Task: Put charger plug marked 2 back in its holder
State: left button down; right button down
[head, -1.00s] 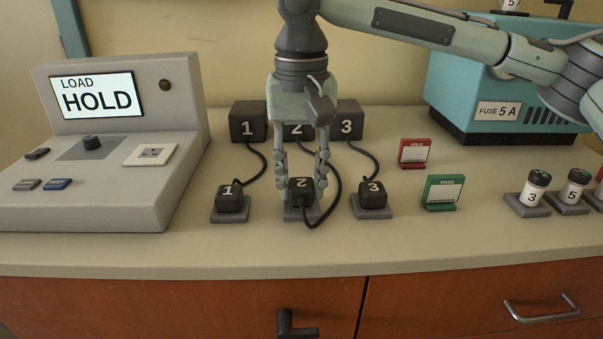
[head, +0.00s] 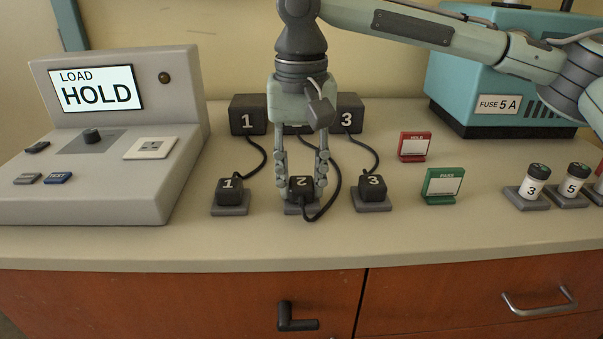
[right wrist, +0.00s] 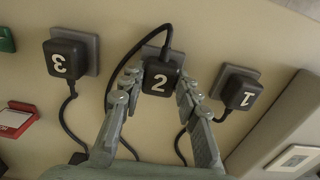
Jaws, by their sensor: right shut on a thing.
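The charger plug marked 2 (head: 301,187) is a dark block with a white number and a black cord. It sits at its grey holder (head: 290,209), between plugs 1 and 3; whether it is fully seated I cannot tell. My right gripper (head: 301,190) comes down from above and is shut on plug 2, one finger on each side. In the right wrist view, plug 2 (right wrist: 160,77) is between the fingertips, with part of the grey holder (right wrist: 152,52) showing beyond it. My left gripper is not in view.
Plug 1 (head: 229,189) and plug 3 (head: 374,187) stand in holders close on either side. Dark numbered boxes (head: 248,115) stand behind, joined by cords. A tester console (head: 100,200) is at left. Red (head: 414,147) and green (head: 442,186) signs and fuse holders (head: 533,190) are at right.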

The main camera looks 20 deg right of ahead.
jog(key=c, duration=1)
grip_release()
notch_tip(320, 180, up, 12)
jog(key=shift+r, duration=0.1)
